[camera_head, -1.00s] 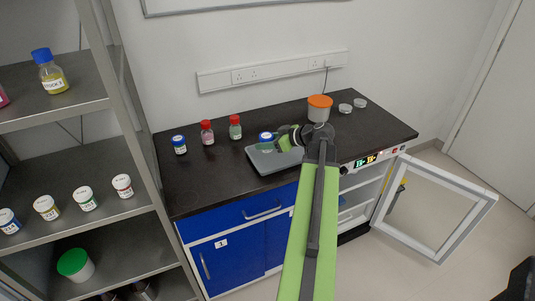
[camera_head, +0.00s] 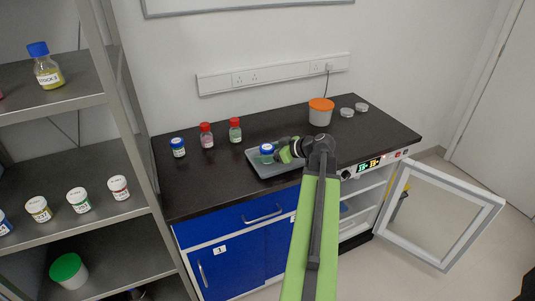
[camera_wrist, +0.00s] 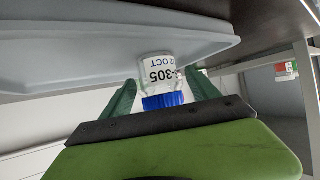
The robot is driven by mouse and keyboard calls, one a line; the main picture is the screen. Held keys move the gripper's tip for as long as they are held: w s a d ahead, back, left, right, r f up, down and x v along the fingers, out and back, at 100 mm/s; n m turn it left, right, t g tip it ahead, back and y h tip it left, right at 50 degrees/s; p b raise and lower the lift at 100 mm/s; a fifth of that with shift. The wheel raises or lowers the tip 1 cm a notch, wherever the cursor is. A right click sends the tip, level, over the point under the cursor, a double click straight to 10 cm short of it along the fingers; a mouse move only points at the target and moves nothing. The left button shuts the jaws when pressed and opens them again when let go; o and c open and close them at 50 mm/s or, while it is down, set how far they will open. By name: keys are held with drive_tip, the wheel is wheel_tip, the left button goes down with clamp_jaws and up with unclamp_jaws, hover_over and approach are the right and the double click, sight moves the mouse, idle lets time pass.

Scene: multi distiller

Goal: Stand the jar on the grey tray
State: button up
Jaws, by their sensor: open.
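The jar (camera_head: 267,157), small with a blue lid and a white label, stands on the grey tray (camera_head: 282,172) near its middle. In the wrist view the jar (camera_wrist: 160,70) appears upside down, its base against the tray (camera_wrist: 60,72). My gripper (camera_head: 275,153) reaches in from the right at the jar's height. In the wrist view my gripper (camera_wrist: 161,78) is open, with one green finger on each side of the jar. I cannot tell whether a finger still touches it.
A blue-lidded jar (camera_head: 178,148) and two red-capped bottles (camera_head: 206,136) (camera_head: 235,130) stand left of the tray. An orange-lidded tub (camera_head: 320,112) and two clear dishes (camera_head: 347,112) (camera_head: 361,107) are behind. A cabinet door (camera_head: 440,215) hangs open at right.

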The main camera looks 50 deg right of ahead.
drive_tip(key=shift+r, duration=0.1)
drive_tip(key=p+v, duration=0.6)
drive_tip(key=v, duration=0.6)
